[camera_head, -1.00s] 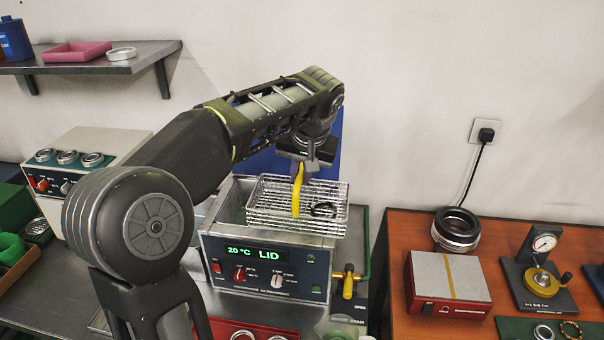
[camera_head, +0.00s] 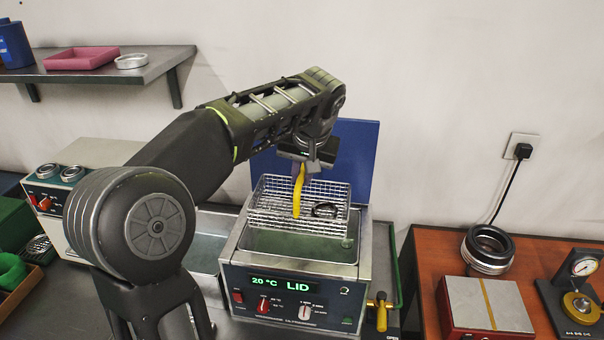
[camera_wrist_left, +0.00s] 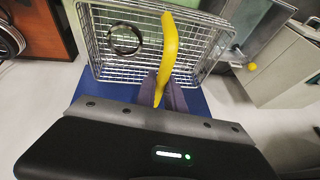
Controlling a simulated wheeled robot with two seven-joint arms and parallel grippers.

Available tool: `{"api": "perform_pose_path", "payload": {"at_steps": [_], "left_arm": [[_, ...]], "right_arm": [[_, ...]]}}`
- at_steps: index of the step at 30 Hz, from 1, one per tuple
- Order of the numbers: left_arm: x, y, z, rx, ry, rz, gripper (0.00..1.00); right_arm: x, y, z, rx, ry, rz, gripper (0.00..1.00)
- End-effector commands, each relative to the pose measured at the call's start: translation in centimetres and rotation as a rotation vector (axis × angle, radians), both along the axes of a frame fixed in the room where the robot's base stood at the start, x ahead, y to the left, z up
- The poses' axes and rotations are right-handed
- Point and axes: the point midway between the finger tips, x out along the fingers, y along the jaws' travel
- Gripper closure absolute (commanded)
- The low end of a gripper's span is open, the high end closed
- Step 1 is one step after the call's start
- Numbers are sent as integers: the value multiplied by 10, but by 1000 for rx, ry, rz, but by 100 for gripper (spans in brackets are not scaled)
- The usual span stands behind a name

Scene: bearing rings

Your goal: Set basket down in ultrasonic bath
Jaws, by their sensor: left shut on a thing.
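The wire basket (camera_head: 270,212) hangs level from a yellow handle (camera_head: 298,197), with a dark ring (camera_head: 325,210) inside. My left gripper (camera_head: 301,172) is shut on the handle's top; its fingers also show in the left wrist view (camera_wrist_left: 161,92), above the basket mesh (camera_wrist_left: 120,68). The ultrasonic bath (camera_head: 338,283) is below, its tank open with greenish liquid (camera_head: 300,244) showing in front of the basket. The basket appears above the tank opening, toward its back; the exact gap is hard to tell. The display reads 20 °C LID. My right gripper is not in view.
A blue upright panel (camera_head: 356,150) stands behind the bath. A yellow-handled valve (camera_head: 381,312) sticks out at its right. A wooden table (camera_head: 425,262) with a dark ring stack (camera_head: 488,249) is at right. A control box (camera_head: 75,205) stands at left.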

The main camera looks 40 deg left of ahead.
Motion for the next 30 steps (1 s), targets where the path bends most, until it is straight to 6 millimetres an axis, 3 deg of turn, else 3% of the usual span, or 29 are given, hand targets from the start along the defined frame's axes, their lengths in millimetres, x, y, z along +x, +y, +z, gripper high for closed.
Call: {"api": "perform_pose_path", "payload": {"at_steps": [8, 30], "left_arm": [[0, 0, -21, 0, -2, -1, 100], [0, 0, -106, 1, -3, -1, 100]], "right_arm": [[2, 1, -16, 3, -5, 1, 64], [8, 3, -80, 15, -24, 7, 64]]}}
